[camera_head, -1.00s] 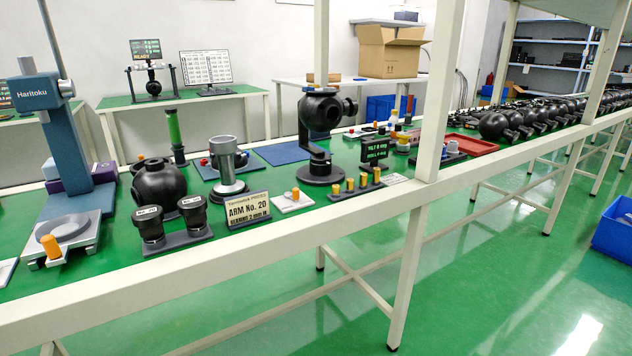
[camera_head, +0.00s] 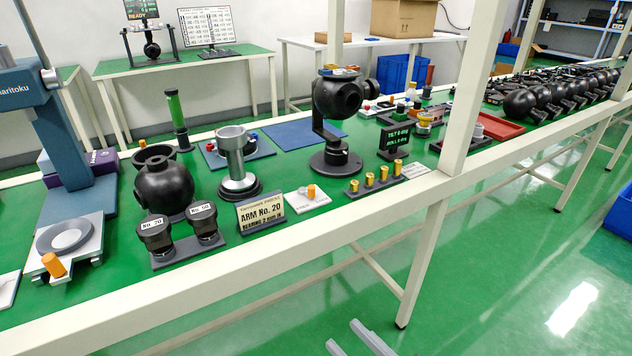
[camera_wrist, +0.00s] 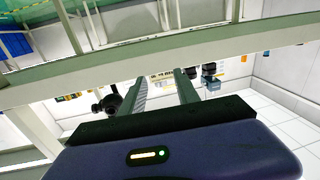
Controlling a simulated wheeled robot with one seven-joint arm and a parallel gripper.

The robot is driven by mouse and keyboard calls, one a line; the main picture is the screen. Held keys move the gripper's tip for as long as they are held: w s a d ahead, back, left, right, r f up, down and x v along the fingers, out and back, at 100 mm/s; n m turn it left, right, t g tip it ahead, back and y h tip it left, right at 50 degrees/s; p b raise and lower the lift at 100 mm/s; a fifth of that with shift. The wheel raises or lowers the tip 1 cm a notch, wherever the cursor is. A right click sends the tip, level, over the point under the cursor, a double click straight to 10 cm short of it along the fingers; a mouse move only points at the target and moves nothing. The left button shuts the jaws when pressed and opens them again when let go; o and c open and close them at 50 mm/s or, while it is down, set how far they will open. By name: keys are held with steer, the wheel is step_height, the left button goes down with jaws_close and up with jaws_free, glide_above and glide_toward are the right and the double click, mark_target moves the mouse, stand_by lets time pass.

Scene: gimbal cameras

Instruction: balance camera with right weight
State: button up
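The black ball-shaped camera (camera_head: 338,95) hangs on a curved black arm over a round base on the green bench. Several brass weights (camera_head: 383,173) stand in a row on a dark rack in front of it. An orange-topped piece (camera_head: 311,191) sits on a small white plate to their left. A small black display (camera_head: 395,140) with green tilt and roll text stands behind the rack. My gripper (camera_head: 343,332) is at the bottom edge, on the near side of the bench. Its two grey fingers are apart and empty, also in the wrist view (camera_wrist: 160,74).
A white rail (camera_head: 270,255) runs along the bench's front, with a post (camera_head: 470,95) right of the display. An ARM No. 20 sign (camera_head: 262,212), two labelled black pieces (camera_head: 180,230) and a silver cup stand (camera_head: 236,165) are left of the weights. A red tray (camera_head: 490,127) lies right.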

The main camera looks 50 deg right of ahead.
mark_target(314, 191)
steer(key=w+d+r+h+p, duration=0.1)
steer(key=w+d+r, duration=0.2)
steer(key=w, duration=0.1)
steer(key=w+d+r+m+h+p, duration=0.1)
steer(key=w+d+r+p, duration=0.1)
steer(key=w+d+r, duration=0.1)
steer(key=w+d+r+m+h+p, duration=0.1)
steer(key=w+d+r+p, duration=0.1)
steer(key=w+d, duration=0.3)
steer(key=shift+w+r, duration=0.6)
steer(key=shift+w, duration=0.2)
steer(key=shift+m, duration=0.4)
steer(key=w+d, duration=0.1)
steer(key=w+d+p, duration=0.1)
steer(key=w+d, duration=0.1)
steer(key=shift+r, duration=0.35)
steer(key=shift+w+d+f+g, duration=0.4)
steer(key=shift+w+d+f, duration=0.1)
steer(key=shift+w+f, duration=0.25)
steer(key=shift+w, duration=0.15)
steer(key=shift+b+x, duration=0.35)
steer(key=shift+x, duration=3.2)
steer(key=shift+d, duration=0.1)
jaws_close()
